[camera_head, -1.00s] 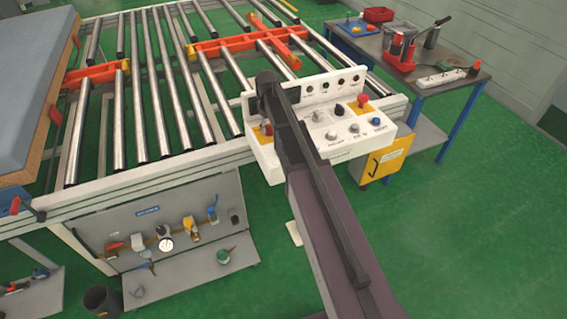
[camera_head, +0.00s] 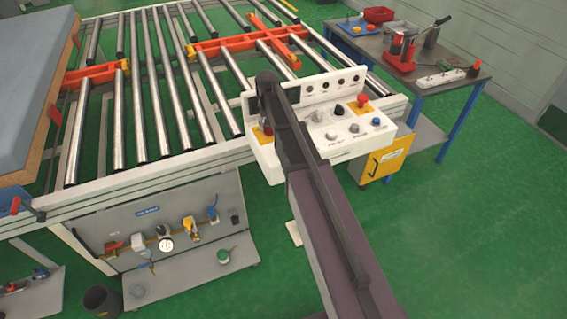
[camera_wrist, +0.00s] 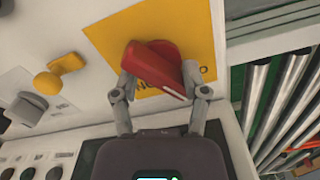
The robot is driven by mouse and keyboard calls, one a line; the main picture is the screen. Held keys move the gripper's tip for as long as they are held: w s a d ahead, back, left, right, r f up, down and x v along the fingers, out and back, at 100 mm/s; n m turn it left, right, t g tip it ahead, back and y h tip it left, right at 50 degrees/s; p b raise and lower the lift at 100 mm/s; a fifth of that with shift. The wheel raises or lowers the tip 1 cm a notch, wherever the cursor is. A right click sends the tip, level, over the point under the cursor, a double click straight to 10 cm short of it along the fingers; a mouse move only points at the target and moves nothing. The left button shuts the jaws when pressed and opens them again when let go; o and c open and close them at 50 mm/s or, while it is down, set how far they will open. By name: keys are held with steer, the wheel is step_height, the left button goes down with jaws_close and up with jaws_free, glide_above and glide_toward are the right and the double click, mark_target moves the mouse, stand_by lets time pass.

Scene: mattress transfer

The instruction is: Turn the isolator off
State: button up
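The isolator is a red rotary handle (camera_wrist: 155,68) on a yellow plate (camera_wrist: 112,35), seen close up in the wrist view. The handle lies at a slant across the plate. My gripper (camera_wrist: 162,80) has one finger at each side of the handle, and both fingertips appear to touch it. Lettering on the plate is mostly hidden by the handle. In the head view the isolator (camera_head: 266,130) is at the left end of the white control box (camera_head: 300,152), largely hidden by my arm.
The box also carries a red emergency stop button (camera_head: 363,101) on yellow and several knobs and buttons. A yellow knob (camera_wrist: 67,63) is left of the isolator in the wrist view. The roller conveyor (camera_head: 160,115) lies behind the box, a tool table (camera_head: 460,90) at right.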

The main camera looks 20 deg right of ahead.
steer(key=m, duration=0.5)
steer(key=shift+r, duration=0.3)
step_height(320, 180, up, 13)
steer(key=p, duration=1.4)
steer(key=s+a+f+n+b, duration=0.1)
steer(key=s+f+n+b, duration=0.2)
steer(key=s, duration=0.9)
steer(key=s+a+f+n+b, duration=0.1)
steer(key=s+f+n+b, duration=0.2)
steer(key=s, duration=1)
steer(key=shift+f+n+b, duration=0.2)
steer(key=shift+n+b, duration=0.25)
steer(key=shift+n, duration=0.15)
steer(key=w+d+r+n+p, duration=0.1)
steer(key=w+r+p, duration=0.2)
steer(key=w, duration=0.9)
steer(key=w+d+r+p, duration=0.1)
steer(key=w+r+p, duration=0.2)
steer(key=w, duration=1)
steer(key=shift+r+n+p, duration=0.35)
steer(key=shift+n, duration=0.05)
steer(key=shift+f, duration=0.2)
step_height(320, 180, down, 14)
steer(key=b, duration=1.3)
steer(key=shift+r+b, duration=0.25)
steer(key=shift+b, duration=0.15)
